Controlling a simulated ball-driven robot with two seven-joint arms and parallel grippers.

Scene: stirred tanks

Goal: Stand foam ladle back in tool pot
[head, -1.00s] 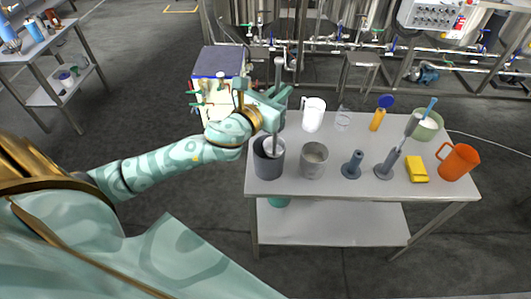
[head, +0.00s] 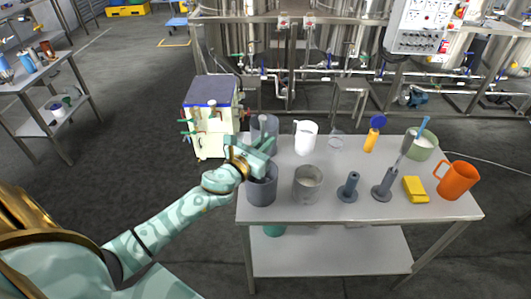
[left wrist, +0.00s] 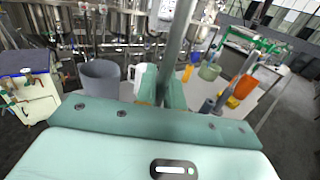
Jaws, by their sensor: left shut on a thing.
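My left gripper (head: 258,150) is shut on the foam ladle's grey shaft, just above the rim of the front dark grey pot (head: 262,190) at the table's left end. The ladle (left wrist: 178,45) shows as an upright shaft between the fingers in the left wrist view. In the head view its lower part is hidden by my gripper and the pot wall. I cannot tell whether its lower end touches the pot's bottom. My right gripper is in neither view.
A second grey pot (head: 265,125) stands behind my gripper. A metal beaker (head: 307,185), white jug (head: 305,138), grey stand (head: 348,188), yellow block (head: 415,190) and orange jug (head: 457,180) stand to the right on the table (head: 320,216). A cream cabinet (head: 212,120) is at the left.

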